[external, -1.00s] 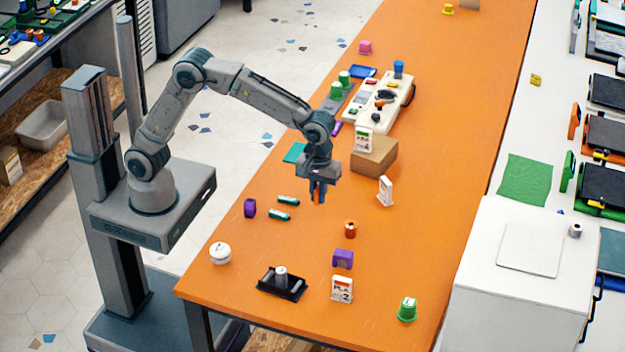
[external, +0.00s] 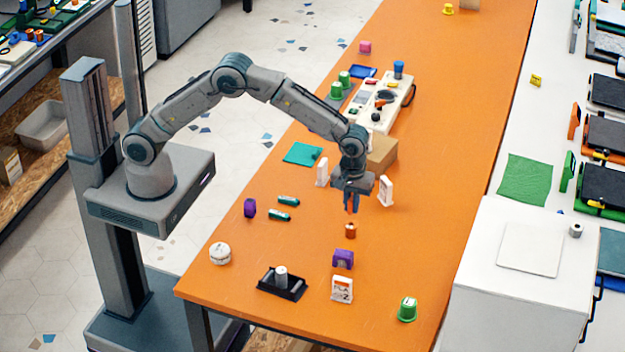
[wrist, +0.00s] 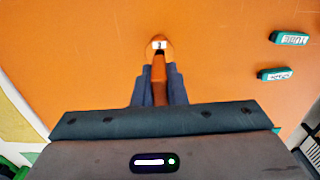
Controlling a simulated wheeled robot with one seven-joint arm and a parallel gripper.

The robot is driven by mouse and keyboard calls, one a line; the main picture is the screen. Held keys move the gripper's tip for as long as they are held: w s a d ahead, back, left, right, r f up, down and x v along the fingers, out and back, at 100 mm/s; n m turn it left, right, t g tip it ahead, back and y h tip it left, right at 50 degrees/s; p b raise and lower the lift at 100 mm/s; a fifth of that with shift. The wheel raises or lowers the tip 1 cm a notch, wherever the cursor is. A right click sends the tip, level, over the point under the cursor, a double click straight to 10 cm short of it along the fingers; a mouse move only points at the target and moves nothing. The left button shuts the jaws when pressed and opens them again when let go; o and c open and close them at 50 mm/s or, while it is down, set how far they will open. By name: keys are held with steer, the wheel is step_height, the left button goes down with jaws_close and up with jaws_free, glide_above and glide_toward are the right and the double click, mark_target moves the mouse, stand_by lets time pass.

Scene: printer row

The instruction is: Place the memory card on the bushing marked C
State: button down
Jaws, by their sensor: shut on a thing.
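My gripper (external: 351,208) is shut on a thin orange piece (wrist: 159,70), which I take to be the memory card. It shows edge-on between the dark fingers in the wrist view. A small orange bushing (external: 350,231) stands on the orange table, just below my gripper in the external view. In the wrist view the bushing (wrist: 159,44) shows a small white label just beyond the fingertips; its mark is too blurred to read. The card overlaps the bushing in that view, and I cannot tell whether they touch.
White stand-up signs (external: 385,191) and (external: 322,172) flank my gripper, with a cardboard box (external: 382,153) behind. A purple block (external: 343,259), a sign (external: 342,289) and a black tray (external: 295,293) stand nearer. Two teal pieces (external: 284,201) lie left.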

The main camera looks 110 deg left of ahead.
mark_target(351, 214)
steer(key=shift+f+p, duration=0.45)
steer(key=shift+f, duration=1.65)
steer(key=shift+f, duration=0.25)
steer(key=c, duration=1.5)
jaws_free()
steer(key=shift+r, duration=0.1)
steer(key=shift+o, duration=0.2)
steer(key=shift+a+r, duration=0.1)
